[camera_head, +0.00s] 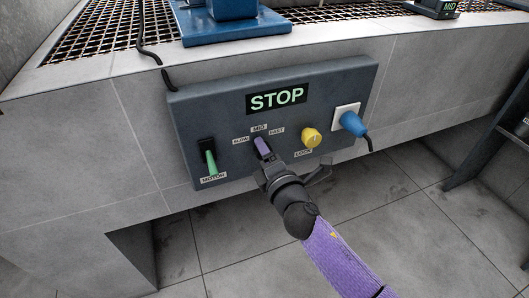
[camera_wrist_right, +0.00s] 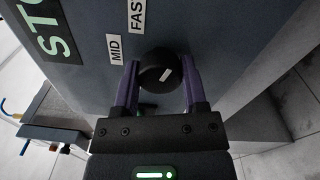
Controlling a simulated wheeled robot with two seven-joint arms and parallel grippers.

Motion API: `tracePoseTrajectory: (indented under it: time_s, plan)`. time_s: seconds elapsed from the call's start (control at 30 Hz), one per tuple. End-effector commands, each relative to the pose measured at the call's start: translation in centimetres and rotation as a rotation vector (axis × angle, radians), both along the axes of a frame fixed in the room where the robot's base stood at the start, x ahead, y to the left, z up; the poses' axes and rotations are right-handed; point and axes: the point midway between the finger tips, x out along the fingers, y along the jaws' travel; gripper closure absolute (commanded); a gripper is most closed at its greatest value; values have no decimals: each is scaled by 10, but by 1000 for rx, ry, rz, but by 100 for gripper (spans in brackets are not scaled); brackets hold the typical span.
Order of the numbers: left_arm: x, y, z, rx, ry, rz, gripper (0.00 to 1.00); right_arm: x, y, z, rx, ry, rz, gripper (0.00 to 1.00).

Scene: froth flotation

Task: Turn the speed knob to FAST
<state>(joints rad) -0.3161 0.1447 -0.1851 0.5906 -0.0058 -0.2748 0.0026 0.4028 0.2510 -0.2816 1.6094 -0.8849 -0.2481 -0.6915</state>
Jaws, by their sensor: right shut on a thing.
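The speed knob (camera_wrist_right: 157,78) is round and black with a short white mark on its face. It shows in the right wrist view between the purple fingers of my right gripper (camera_wrist_right: 160,64), which is shut on it. In the head view my right gripper (camera_head: 262,148) covers the knob, just below the labels SLOW (camera_head: 241,140), MID (camera_head: 259,128) and FAST (camera_head: 277,132). I cannot tell which label the knob's mark points at. The panel display (camera_head: 277,97) reads STOP. My left gripper is not in view.
On the same grey panel (camera_head: 215,125) are a green motor switch (camera_head: 211,162), a yellow lock knob (camera_head: 311,137) and a blue plug (camera_head: 353,123) in a white socket. A blue-based device (camera_head: 232,31) stands on the ledge above. The floor below is open.

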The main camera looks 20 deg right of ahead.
Motion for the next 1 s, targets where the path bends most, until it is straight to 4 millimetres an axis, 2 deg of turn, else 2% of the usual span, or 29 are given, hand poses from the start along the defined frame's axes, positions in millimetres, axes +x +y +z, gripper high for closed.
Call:
tracePoseTrajectory:
  time_s: [0.37,1.0]
  plan:
    - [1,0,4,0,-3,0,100,0,0,0,358,13,-1,100]
    - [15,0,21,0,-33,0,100,0,0,2,952,33,-1,100]
